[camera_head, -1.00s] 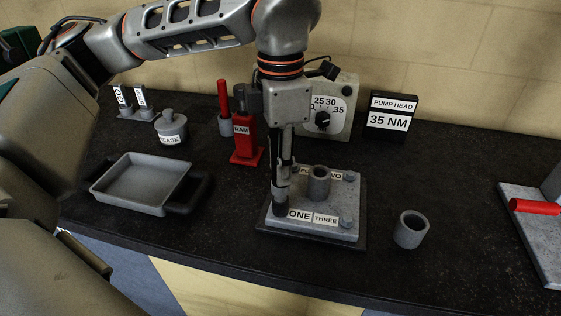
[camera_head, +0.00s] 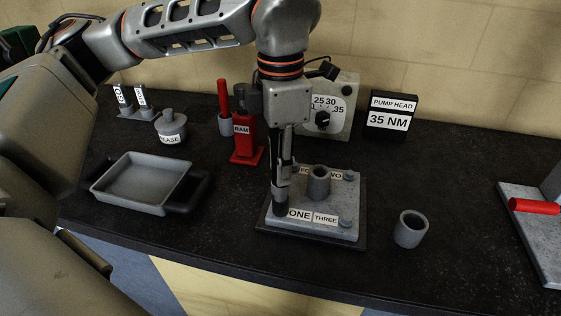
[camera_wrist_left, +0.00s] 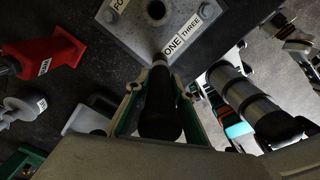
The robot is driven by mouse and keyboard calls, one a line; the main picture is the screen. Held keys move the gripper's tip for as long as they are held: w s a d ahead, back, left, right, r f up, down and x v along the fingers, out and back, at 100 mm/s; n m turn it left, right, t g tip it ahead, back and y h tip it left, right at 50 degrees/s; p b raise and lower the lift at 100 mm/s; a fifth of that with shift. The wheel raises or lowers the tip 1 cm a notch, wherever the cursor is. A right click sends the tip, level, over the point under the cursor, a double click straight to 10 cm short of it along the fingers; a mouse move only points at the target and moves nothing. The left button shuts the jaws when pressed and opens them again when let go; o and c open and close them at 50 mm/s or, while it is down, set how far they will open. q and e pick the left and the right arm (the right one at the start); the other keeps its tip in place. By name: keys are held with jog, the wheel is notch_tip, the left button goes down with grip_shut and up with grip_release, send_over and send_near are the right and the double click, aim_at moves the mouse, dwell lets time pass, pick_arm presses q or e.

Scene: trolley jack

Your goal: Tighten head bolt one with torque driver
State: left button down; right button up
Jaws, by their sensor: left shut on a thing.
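My left gripper (camera_head: 282,178) is shut on the torque driver (camera_head: 281,207), a dark upright tool. In the left wrist view the driver (camera_wrist_left: 160,103) stands between the fingers, its far end at the plate corner beside the label ONE. The driver hides head bolt one, so contact cannot be told for certain. The pump head (camera_head: 335,230) is a grey square plate with a central tube (camera_head: 319,182), corner bolts and labels. The bolt by THREE (camera_head: 347,221) and the one by TWO (camera_head: 349,175) show. My right gripper is not in view.
A torque setter with a dial (camera_head: 323,121) and a sign reading 35 NM (camera_head: 388,121) stand behind. A red ram (camera_head: 245,145), grease pot (camera_head: 171,128) and grey tray (camera_head: 100,192) are left. A loose grey ring (camera_head: 410,229) and red-handled stand (camera_head: 534,207) are right.

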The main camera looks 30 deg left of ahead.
pick_arm(q)
jog(key=shift+r, duration=0.1)
jog(key=shift+r+p, duration=1.95)
jog(key=shift+r, duration=0.55)
jog(key=shift+s+f, duration=0.1)
